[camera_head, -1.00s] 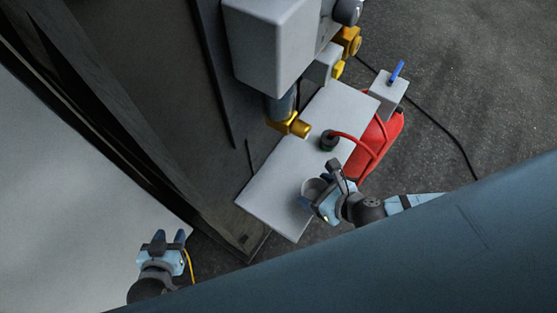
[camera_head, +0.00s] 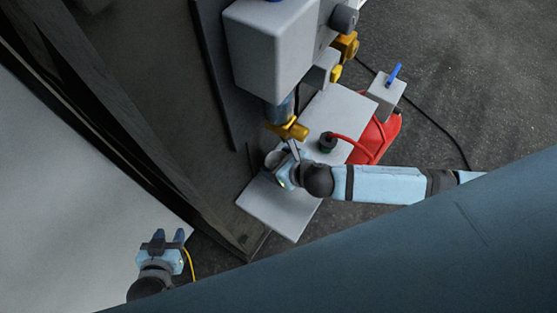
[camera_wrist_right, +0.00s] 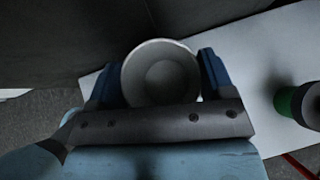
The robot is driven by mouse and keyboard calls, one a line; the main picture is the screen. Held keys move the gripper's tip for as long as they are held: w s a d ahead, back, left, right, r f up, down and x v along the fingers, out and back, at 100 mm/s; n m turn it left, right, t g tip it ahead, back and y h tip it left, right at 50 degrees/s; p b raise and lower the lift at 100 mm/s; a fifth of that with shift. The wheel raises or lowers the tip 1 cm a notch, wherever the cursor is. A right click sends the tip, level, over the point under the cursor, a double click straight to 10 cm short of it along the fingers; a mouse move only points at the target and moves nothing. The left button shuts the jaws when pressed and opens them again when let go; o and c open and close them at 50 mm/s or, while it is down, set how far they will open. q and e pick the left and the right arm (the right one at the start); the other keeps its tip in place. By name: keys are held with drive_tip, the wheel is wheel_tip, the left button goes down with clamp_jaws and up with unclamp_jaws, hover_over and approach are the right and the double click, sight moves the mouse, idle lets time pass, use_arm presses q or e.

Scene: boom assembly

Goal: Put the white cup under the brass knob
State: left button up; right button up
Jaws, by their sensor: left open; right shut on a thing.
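The white cup (camera_head: 273,158) is in the grip of my right gripper (camera_head: 280,165), just below the brass knob (camera_head: 289,130) in the head view. In the right wrist view the cup (camera_wrist_right: 160,75) shows its open mouth between the two blue fingers of the right gripper (camera_wrist_right: 160,82). The cup looks empty. I cannot tell whether its base touches the white shelf (camera_head: 280,212). The knob is not in the right wrist view. My left gripper (camera_head: 164,240) is open and empty at the lower left, far from the cup.
A grey box (camera_head: 268,50) on the dark wall sits above the knob. A black fitting (camera_head: 327,142) with a red hose stands on the shelf right of my right gripper. A red tank (camera_head: 378,138) and a small box with a blue lever (camera_head: 386,90) are further right.

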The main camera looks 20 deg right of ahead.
drive_tip(key=shift+f, duration=0.2)
drive_tip(key=o, duration=1)
drive_tip(key=shift+r, duration=0.25)
drive_tip(key=v, duration=0.4)
drive_tip(key=shift+s+d, duration=0.15)
drive_tip(key=s+d, duration=0.1)
drive_tip(key=s, duration=0.2)
drive_tip(key=s+d+b, duration=0.1)
drive_tip(key=s+d, duration=0.1)
drive_tip(key=s, duration=0.2)
drive_tip(key=s+d+b, duration=0.1)
drive_tip(key=s+d, duration=0.1)
drive_tip(key=s, duration=0.2)
drive_tip(key=shift+s+d+r, duration=0.1)
drive_tip(key=shift+d+r, duration=0.15)
